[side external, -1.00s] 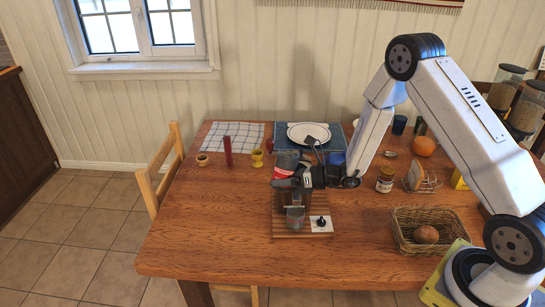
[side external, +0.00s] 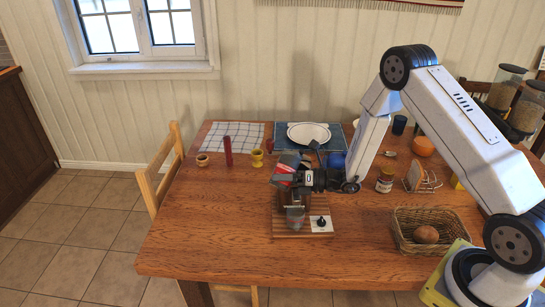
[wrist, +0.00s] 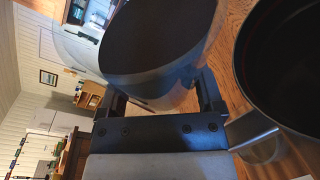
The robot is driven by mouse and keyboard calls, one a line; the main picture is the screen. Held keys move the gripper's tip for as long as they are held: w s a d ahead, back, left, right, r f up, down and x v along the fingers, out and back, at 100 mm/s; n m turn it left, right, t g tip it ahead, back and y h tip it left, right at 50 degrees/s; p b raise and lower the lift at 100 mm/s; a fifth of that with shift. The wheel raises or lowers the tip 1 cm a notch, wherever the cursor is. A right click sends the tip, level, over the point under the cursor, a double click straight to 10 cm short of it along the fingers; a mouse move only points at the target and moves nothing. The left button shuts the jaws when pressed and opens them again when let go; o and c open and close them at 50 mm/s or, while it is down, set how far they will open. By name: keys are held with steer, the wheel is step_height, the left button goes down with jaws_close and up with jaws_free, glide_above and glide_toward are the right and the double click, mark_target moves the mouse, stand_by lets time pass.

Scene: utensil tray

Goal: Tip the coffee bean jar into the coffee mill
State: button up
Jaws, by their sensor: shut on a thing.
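My gripper (side external: 303,178) is shut on the coffee bean jar (side external: 284,168), a clear jar with a red label. The jar is tilted to the left above the coffee mill (side external: 292,198). In the wrist view my gripper (wrist: 163,92) has one finger on each side of the jar (wrist: 160,35), and dark contents fill much of it. The mill stands on a striped wooden board with a grey cup (side external: 295,216) at its front. The jar and gripper hide the top of the mill. I cannot tell whether beans are falling.
A black knob on a white plate (side external: 321,224) is beside the mill. To the right are a small jar (side external: 385,180), a toast rack (side external: 420,183) and a wicker basket (side external: 405,242) with a bread roll. White plates (side external: 308,133) lie behind. The table's front left is clear.

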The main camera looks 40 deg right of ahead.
steer(key=shift+a+m+t+y, duration=0.15)
steer(key=shift+m+t+y, duration=0.2)
steer(key=shift+m, duration=0.45)
stand_by(2.0)
steer(key=shift+r+m+t+y, duration=0.25)
steer(key=shift+r+m+t, duration=0.25)
steer(key=shift+m, duration=0.5)
stand_by(4.2)
